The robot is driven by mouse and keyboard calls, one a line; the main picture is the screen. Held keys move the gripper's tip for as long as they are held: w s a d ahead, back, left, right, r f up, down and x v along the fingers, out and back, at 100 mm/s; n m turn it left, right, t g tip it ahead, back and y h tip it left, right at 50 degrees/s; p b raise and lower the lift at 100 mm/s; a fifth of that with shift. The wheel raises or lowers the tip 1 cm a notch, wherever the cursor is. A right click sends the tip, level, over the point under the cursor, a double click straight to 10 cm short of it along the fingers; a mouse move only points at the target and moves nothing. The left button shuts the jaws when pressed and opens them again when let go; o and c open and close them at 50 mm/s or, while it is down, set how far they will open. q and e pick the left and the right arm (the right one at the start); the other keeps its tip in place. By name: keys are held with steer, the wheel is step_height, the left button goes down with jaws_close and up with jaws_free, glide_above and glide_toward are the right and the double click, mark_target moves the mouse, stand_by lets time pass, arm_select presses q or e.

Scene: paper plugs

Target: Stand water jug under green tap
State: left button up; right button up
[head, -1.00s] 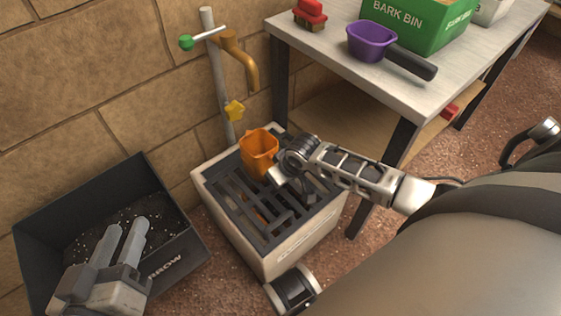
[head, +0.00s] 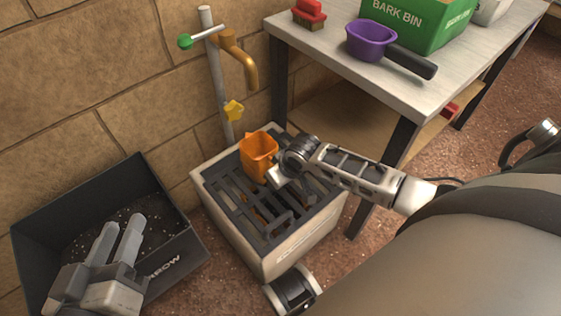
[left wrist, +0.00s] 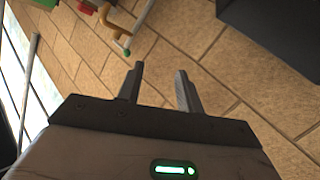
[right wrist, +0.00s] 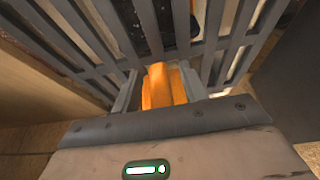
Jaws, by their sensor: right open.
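The orange jug (head: 259,157) is upright on the dark slatted grate (head: 250,222) of a pale box, near its back edge. The green tap (head: 187,41) has a green ball on its lever and a brass spout (head: 249,70) that hangs above the jug. My right gripper (head: 275,178) is at the jug's near side. In the right wrist view the open fingers (right wrist: 160,85) are on either side of the orange jug (right wrist: 160,92); contact is hard to tell. My left gripper (head: 120,237) is open and empty above the black crate.
A black crate (head: 185,262) with dark soil stands at the left. A yellow tap handle (head: 233,110) is low on the pipe. A table (head: 420,95) at the right bears a purple pot (head: 370,42), a green bin (head: 420,25) and a red brush (head: 309,14).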

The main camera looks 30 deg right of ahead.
arm_select(q)
steer(key=f+p, duration=0.1)
steer(key=a+f+g+y+p, duration=0.1)
steer(key=p, duration=0.1)
steer(key=f+m+g+y+p, duration=0.1)
steer(key=p, duration=0.1)
steer(key=shift+s+a, duration=0.2)
steer(key=shift+a, duration=0.15)
arm_select(e)
steer(key=v, duration=1.1)
steer(key=shift+r, duration=0.15)
steer(key=shift+s, duration=0.1)
